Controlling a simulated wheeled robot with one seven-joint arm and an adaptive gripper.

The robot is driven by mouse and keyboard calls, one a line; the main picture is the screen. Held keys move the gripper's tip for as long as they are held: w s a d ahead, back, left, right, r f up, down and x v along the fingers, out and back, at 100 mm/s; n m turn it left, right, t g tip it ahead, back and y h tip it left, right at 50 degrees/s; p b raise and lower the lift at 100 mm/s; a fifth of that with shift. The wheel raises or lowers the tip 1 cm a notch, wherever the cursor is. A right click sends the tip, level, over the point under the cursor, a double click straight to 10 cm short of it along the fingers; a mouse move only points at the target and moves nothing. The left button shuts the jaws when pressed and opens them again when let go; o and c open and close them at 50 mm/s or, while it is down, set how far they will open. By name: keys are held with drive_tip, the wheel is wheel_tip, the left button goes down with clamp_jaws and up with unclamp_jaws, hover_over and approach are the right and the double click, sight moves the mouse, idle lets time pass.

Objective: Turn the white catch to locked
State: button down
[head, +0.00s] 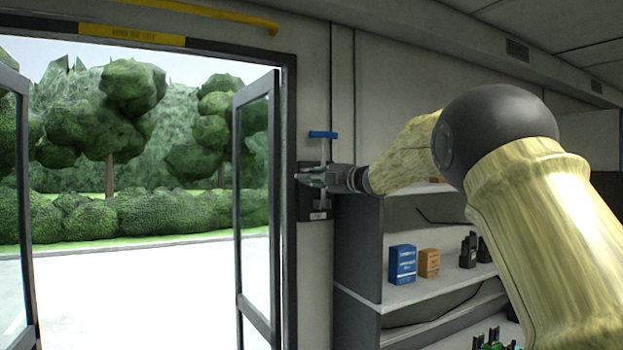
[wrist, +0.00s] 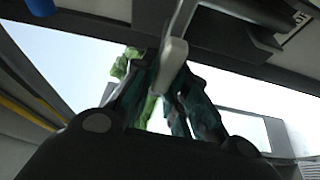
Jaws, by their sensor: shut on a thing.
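The white catch (wrist: 174,54) shows in the wrist view as a pale, rounded lever end between my finger tips. My gripper (wrist: 168,80) is shut on it; the dark green fingers lie on either side. In the head view my gripper (head: 311,178) reaches left to a dark plate (head: 306,207) on the wall just right of the doorway. The catch cannot be made out clearly there, and its locked or unlocked setting cannot be read.
A blue T-shaped handle (head: 323,134) sits just above my gripper. An open glass door leaf (head: 239,200) stands close on the left. Shelves (head: 410,295) with a blue box (head: 402,264), an orange box (head: 429,263) and radios (head: 468,251) are below my arm.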

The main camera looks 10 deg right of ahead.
drive_tip(key=shift+f+n, duration=0.15)
drive_tip(key=shift+n, duration=0.15)
idle(0.4)
drive_tip(key=c, duration=1.4)
unclamp_jaws()
drive_tip(key=shift+c, duration=0.2)
drive_tip(key=v, duration=1.2)
drive_tip(key=shift+a, duration=0.1)
